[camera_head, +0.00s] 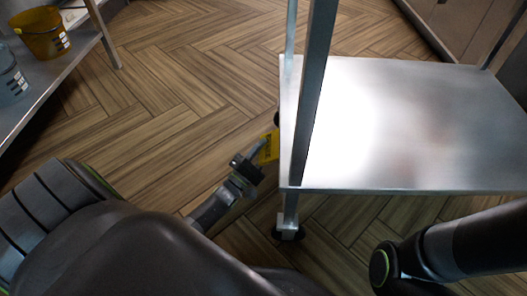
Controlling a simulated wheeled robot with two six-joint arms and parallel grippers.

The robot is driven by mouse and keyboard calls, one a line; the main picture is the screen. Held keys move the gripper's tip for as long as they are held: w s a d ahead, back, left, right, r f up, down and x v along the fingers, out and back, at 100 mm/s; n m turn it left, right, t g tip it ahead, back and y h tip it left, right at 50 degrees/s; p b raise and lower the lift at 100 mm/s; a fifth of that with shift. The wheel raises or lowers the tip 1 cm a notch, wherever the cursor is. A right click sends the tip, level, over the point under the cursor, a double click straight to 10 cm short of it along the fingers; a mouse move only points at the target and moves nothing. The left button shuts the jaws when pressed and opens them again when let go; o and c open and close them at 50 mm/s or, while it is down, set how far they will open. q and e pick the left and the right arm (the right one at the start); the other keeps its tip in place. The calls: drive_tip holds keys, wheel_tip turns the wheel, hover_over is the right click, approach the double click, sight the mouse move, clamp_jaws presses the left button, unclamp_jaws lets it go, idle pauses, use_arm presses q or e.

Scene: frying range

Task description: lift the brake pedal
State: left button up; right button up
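A small yellow piece (269,148), which looks like the brake pedal, shows low beside the left edge of the metal cart, partly hidden by the cart. My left gripper (250,164) is right at it, just to its left and nearer to me. Its fingers are small and dark here, so I cannot tell whether they touch the yellow piece or how far apart they are. My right arm shows at the bottom right, but its gripper is out of view.
The metal cart (420,120) has a shiny flat shelf and upright posts. A near caster (289,231) stands under its front left leg. A shelf at the left holds an amber container (42,36) and a clear container (10,78). The wooden floor (180,75) between is clear.

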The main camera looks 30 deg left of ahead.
use_arm(q)
clamp_jaws()
idle(0.4)
